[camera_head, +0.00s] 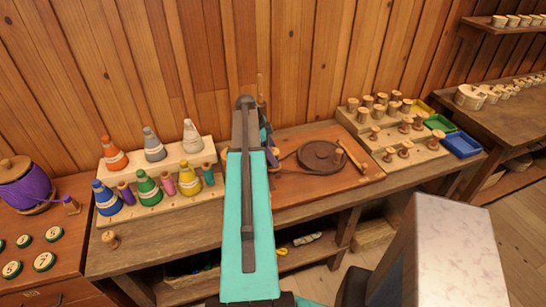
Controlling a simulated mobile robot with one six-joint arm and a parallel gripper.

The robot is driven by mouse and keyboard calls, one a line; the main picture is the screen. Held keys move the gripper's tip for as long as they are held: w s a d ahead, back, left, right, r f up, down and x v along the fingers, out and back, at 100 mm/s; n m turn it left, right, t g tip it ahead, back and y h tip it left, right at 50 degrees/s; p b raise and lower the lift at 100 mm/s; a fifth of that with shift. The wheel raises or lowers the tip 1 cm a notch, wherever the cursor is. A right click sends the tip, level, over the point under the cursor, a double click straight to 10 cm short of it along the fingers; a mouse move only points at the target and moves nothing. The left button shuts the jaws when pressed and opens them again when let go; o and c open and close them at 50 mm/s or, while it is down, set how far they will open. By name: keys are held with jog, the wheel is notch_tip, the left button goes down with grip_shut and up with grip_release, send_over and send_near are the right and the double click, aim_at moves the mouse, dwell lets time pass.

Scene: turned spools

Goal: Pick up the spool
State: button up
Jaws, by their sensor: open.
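I cannot tell which spool the task means. My turquoise and dark arm reaches up the middle of the view towards the back of the bench. It hides my gripper's fingers, and only a sliver of the wrist shows at its right side. I see no spool held.
Coloured thread cones, such as a green cone (148,189), stand in a stepped rack at left. A dark round disc (319,155) lies on a reddish board (345,180). A blue tray (461,145) sits at right. A plank wall closes the back.

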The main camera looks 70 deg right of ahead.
aim_at(275, 151)
jog(key=shift+f, duration=0.1)
dwell(0.5)
jog(key=c, duration=0.9)
jog(key=shift+r+b, duration=1.1)
jog(key=shift+r, duration=0.6)
jog(key=s+a+b, duration=0.1)
jog(key=a, duration=0.4)
jog(key=s+a+r+b, duration=0.1)
jog(key=a+b, duration=0.1)
jog(key=a, duration=0.3)
jog(key=s+a+b, duration=0.2)
jog(key=a, duration=0.3)
jog(key=shift+a+r, duration=0.25)
jog(key=shift+r, duration=0.05)
jog(key=shift+w, duration=0.1)
